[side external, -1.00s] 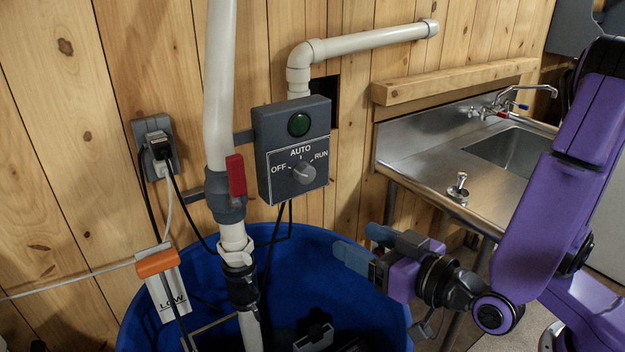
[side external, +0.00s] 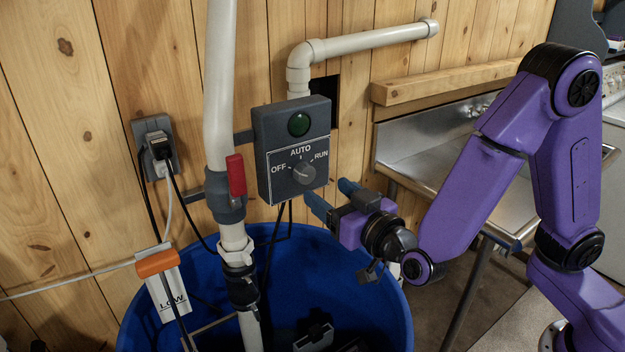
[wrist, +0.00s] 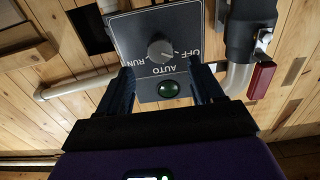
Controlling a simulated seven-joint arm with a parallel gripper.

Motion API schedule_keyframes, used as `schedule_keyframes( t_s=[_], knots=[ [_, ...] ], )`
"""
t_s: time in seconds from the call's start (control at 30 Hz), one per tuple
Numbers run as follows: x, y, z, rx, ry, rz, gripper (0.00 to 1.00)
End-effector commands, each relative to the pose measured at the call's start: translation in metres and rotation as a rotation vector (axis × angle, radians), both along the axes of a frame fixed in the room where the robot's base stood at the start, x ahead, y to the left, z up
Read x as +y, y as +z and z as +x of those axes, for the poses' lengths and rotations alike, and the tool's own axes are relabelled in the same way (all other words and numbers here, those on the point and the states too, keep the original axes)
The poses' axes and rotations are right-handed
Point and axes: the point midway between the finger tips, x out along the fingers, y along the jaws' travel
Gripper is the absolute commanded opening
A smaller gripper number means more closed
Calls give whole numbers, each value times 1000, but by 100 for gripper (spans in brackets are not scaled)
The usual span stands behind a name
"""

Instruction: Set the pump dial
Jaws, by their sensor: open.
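The pump dial (side external: 304,172) is a round grey knob on the lower front of a dark grey control box (side external: 263,150). OFF, AUTO and RUN are printed around it, and a green lamp (side external: 299,124) sits above. Which label the dial points at is too small to tell. My gripper (side external: 331,197) is open and empty, with blue fingers, below and right of the dial and apart from it. In the wrist view the box appears upside down, and the dial (wrist: 160,50) shows beyond and between the spread fingers.
A white pipe with a red-handled valve (side external: 236,175) stands just left of the box. A blue tub (side external: 385,300) lies below. A steel sink counter (side external: 410,150) is on the right. An outlet with plugs (side external: 157,145) is on the left wall.

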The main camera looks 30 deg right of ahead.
Motion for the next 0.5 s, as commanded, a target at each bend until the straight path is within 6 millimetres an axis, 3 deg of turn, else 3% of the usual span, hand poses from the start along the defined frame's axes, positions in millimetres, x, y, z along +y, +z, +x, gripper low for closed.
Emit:
schedule_keyframes(
  t_s=[0.2, 0.5],
  knots=[
    [-2, 0, 38, -1, -4, 0, 66],
    [-1, 0, 62, 0, 0, 0, 66]
  ],
)
